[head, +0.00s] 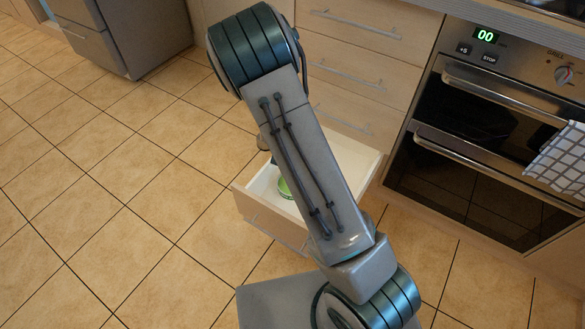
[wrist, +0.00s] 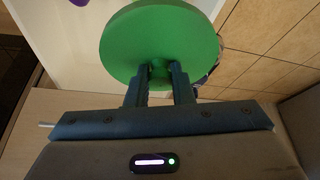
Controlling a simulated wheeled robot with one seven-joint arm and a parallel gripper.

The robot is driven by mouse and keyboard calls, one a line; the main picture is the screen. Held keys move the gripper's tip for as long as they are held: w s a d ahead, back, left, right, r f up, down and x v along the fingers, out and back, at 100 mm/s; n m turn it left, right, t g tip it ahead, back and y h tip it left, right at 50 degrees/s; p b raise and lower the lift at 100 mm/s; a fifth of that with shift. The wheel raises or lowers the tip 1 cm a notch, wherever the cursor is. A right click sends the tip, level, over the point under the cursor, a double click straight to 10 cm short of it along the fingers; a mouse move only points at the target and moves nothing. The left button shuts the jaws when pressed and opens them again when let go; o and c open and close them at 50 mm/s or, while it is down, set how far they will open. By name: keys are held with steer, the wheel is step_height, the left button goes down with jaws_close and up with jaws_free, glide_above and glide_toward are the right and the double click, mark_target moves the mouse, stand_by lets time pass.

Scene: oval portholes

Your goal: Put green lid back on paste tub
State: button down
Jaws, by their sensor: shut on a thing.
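The green lid (wrist: 160,38) is a flat round disc that fills the top middle of the wrist view. My gripper (wrist: 159,74) is shut on the lid near its lower edge. In the head view a green patch (head: 284,188) shows inside the open drawer, partly behind my arm; I cannot tell whether it is the lid or something else. A sliver of something dark shows past the right edge of the lid in the wrist view, too little to name. I cannot make out the paste tub. My gripper is hidden behind my arm in the head view.
The white drawer (head: 262,187) stands open below closed drawers (head: 355,50). An oven (head: 480,130) with a checked towel (head: 560,160) is at the right. A purple thing (wrist: 79,2) shows at the wrist view's top left. The tiled floor (head: 110,190) at the left is clear.

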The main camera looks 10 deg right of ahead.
steer(key=shift+w+d+f+m+g+h+b, duration=0.2)
steer(key=shift+f+m+b, duration=0.55)
steer(key=shift+f, duration=2.05)
steer(key=shift+w+a+f+m+g+h+b, duration=0.15)
steer(key=shift+w+f+m+b, duration=0.55)
steer(key=shift+f, duration=2.15)
steer(key=shift+s+d+f+m+g+h+b, duration=0.1)
steer(key=shift+d+f+m+h+b, duration=0.2)
steer(key=shift+f+b, duration=1.7)
step_height(320, 180, down, 2)
steer(key=shift+a+f+p, duration=0.1)
steer(key=shift+p, duration=0.7)
steer(key=shift+f, duration=0.4)
steer(key=shift+f, duration=0.1)
steer(key=c, duration=1.2)
jaws_free()
